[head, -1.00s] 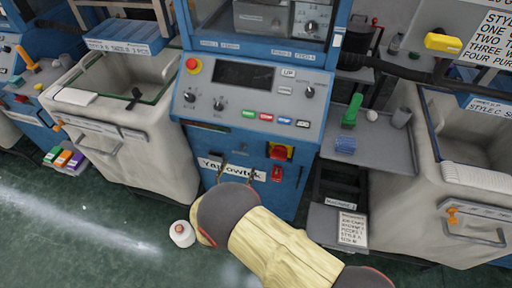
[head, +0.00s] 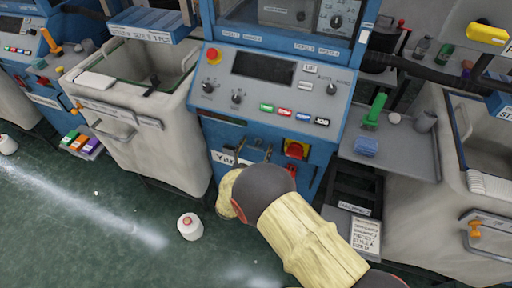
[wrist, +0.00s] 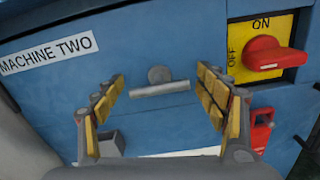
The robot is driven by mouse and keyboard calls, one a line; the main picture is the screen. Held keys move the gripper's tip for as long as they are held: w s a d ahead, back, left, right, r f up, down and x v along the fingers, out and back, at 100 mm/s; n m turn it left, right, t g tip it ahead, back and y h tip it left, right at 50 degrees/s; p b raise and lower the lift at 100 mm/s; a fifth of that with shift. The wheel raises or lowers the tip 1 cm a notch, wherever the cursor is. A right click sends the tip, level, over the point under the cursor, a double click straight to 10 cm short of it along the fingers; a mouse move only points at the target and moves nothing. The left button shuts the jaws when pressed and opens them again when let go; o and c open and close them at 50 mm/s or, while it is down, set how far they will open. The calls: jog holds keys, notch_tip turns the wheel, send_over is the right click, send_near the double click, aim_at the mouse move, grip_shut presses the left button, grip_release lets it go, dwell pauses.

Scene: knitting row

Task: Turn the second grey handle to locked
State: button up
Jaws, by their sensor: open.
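A grey handle (wrist: 160,88) with a round hub and a flat crossbar is on the blue panel of machine two in the wrist view. Its bar lies nearly level. My gripper (wrist: 160,80) is open, with one yellow-padded finger on each side of the handle; I see no contact. A grey block-like part (wrist: 108,145) shows below, near the left finger; I cannot tell what it is. In the head view my yellow-sleeved arm covers much of the lower panel. Thin dark parts (head: 268,152) show above it, too small to read.
A red switch (wrist: 275,57) on a yellow ON/OFF plate and a red padlock (wrist: 262,125) sit right of the handle. A "MACHINE TWO" label (wrist: 47,52) is at left. In the head view, a white cone (head: 190,227) stands on the floor left of my arm.

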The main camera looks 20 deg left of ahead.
jog(key=shift+c, duration=0.8)
jog(key=c, duration=0.9)
jog(key=shift+p, duration=0.3)
jog(key=n+p, duration=0.3)
jog(key=n, duration=0.1)
jog(key=shift+d, duration=0.1)
jog(key=n+p, duration=0.3)
jog(key=n, duration=0.2)
jog(key=shift+r, duration=0.1)
jog(key=n+p, duration=0.2)
jog(key=n, duration=0.2)
jog(key=shift+n+p, duration=1.15)
jog(key=shift+n, duration=1.25)
jog(key=o, duration=1.1)
jog(key=shift+c, duration=0.2)
